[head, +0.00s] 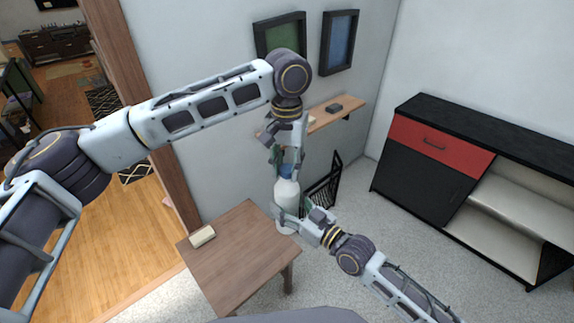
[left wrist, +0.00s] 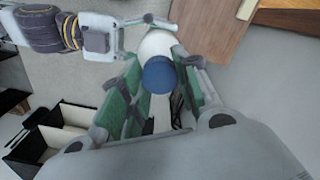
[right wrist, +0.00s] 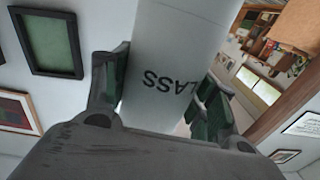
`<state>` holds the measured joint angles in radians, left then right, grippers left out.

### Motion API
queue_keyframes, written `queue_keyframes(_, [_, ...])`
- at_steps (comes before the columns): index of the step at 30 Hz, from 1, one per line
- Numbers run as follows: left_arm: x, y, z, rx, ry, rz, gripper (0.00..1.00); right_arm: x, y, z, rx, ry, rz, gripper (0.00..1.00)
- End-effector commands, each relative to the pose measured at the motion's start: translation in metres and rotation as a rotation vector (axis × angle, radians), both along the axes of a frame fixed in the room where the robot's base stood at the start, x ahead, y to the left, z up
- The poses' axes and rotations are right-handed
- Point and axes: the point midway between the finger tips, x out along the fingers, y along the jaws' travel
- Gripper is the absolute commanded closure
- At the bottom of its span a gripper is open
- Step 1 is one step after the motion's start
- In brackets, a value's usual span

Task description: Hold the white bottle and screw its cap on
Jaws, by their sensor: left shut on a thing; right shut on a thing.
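The white bottle (head: 287,193) is held up off the table's right edge, roughly upright. My right gripper (head: 290,218) is shut around its lower body. In the right wrist view the bottle (right wrist: 172,50) stands between the green-padded fingers, with dark upside-down letters on it. The blue cap (head: 286,171) is at the bottle's top, and my left gripper (head: 287,160) is shut on it from above. In the left wrist view the cap (left wrist: 159,74) lies between the left fingertips, lined up with the bottle (left wrist: 157,43). The cap hides the bottle's neck, so I cannot tell how far it is seated.
A small wooden table (head: 240,262) with a cream block (head: 202,236) on it stands to the left below the bottle. A black rack (head: 322,188) and a wall shelf (head: 335,112) are behind. A red and black cabinet (head: 440,145) is at right. The floor between is clear.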

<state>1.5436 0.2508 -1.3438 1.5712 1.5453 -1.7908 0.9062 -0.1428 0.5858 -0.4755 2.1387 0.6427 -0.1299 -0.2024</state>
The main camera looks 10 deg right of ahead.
Motion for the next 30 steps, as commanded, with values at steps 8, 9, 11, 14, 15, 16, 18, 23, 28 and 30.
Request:
queue_keyframes(8, [-0.0001,-0.0001,-0.0005,0.000,0.001,-0.224,0.97,0.0003,-0.0002,0.0013,0.002,-0.002,0.000,1.00])
queue_keyframes(9, [-0.0002,0.0001,-0.0007,0.000,0.001,-0.256,0.97,0.0003,-0.0002,0.0013,0.002,-0.002,0.000,1.00])
queue_keyframes(11, [-0.0002,0.0000,-0.0007,0.000,0.002,-0.304,0.97,0.0003,-0.0002,0.0013,0.002,-0.002,0.000,1.00])
queue_keyframes(14, [-0.0002,-0.0001,-0.0005,-0.001,0.001,-0.385,0.97,0.0003,-0.0002,0.0014,0.002,-0.002,-0.001,1.00])
queue_keyframes(15, [-0.0001,-0.0001,-0.0006,-0.001,0.001,-0.417,0.97,0.0003,-0.0002,0.0014,0.002,-0.002,-0.001,1.00])
queue_keyframes(16, [0.0000,0.0000,-0.0006,0.000,0.001,-0.440,0.97,0.0003,-0.0002,0.0014,0.002,-0.002,-0.001,1.00])
queue_keyframes(18, [0.0001,0.0002,-0.0007,0.000,0.001,-0.496,0.97,0.0003,-0.0002,0.0014,0.002,-0.002,-0.001,1.00])
queue_keyframes(23, [0.0000,0.0003,-0.0007,-0.001,0.001,-0.624,0.97,0.0003,-0.0002,0.0014,0.002,-0.002,-0.001,1.00])
queue_keyframes(28, [0.0004,0.0005,-0.0008,0.000,0.000,-0.760,0.97,0.0003,-0.0002,0.0014,0.002,-0.002,-0.001,1.00])
queue_keyframes(30, [0.0004,0.0006,-0.0008,0.000,0.000,-0.815,0.97,0.0003,-0.0002,0.0014,0.002,-0.002,-0.001,1.00])
